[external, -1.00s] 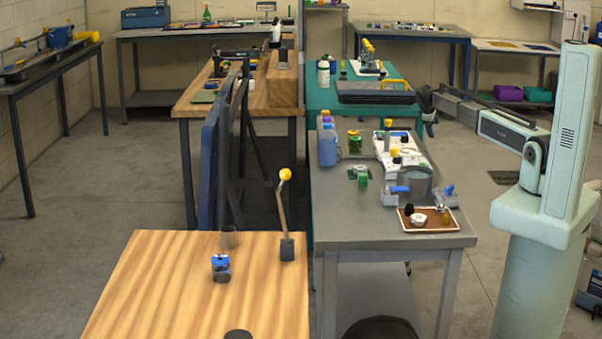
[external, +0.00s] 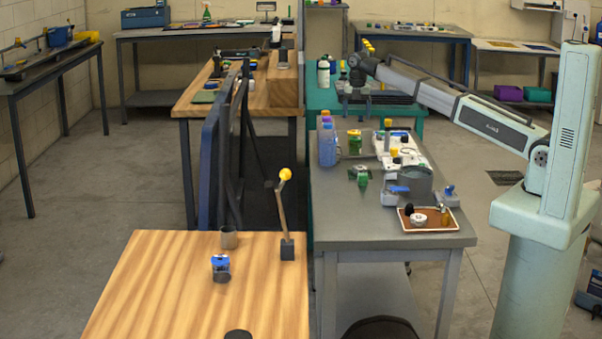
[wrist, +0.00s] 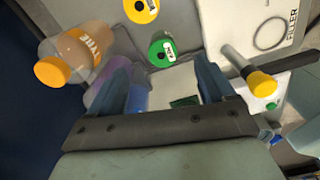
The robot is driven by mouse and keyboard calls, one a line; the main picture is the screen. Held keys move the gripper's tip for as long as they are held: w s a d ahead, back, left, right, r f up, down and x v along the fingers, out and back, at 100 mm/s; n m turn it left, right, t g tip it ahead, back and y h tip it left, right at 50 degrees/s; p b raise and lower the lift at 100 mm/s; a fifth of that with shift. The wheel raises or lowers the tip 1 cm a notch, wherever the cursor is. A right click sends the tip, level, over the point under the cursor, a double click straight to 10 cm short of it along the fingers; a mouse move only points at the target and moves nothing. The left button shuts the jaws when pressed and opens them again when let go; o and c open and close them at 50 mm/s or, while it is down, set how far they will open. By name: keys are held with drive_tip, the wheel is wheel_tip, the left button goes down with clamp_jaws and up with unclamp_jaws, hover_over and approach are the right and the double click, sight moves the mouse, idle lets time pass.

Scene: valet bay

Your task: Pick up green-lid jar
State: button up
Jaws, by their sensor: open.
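The green-lid jar (wrist: 162,50) shows from above in the wrist view, with a white label on its lid. It stands just beyond my fingertips, roughly centred between them. My gripper (wrist: 163,65) is open, with nothing seen held. In the external view my gripper (external: 357,92) is high above the far part of the grey bench. A green jar (external: 355,142) and a smaller green item (external: 362,178) stand on that bench; I cannot tell for sure which is the green-lid jar.
A yellow-lid jar (wrist: 140,9) stands close beyond the green lid. An orange-capped bottle (wrist: 80,55) is at left. A white panel marked FILLER (wrist: 250,30) with a yellow-knobbed lever (wrist: 258,82) is at right. A tray (external: 445,222) lies at the bench's front.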

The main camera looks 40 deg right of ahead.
sight(356, 146)
drive_tip(key=shift+s+a+f+n, duration=0.2)
drive_tip(key=shift+a+f+n, duration=0.15)
drive_tip(key=shift+a, duration=0.25)
wheel_tip(356, 146, down, 8)
drive_tip(key=shift+r, duration=0.15)
drive_tip(key=shift+s+f, duration=0.15)
drive_tip(key=shift+f, duration=1.15)
drive_tip(key=shift+s+f, duration=0.15)
drive_tip(key=shift+f, duration=1.15)
drive_tip(key=shift+c, duration=0.4)
drive_tip(key=c, duration=1)
drive_tip(key=shift+r, duration=0.15)
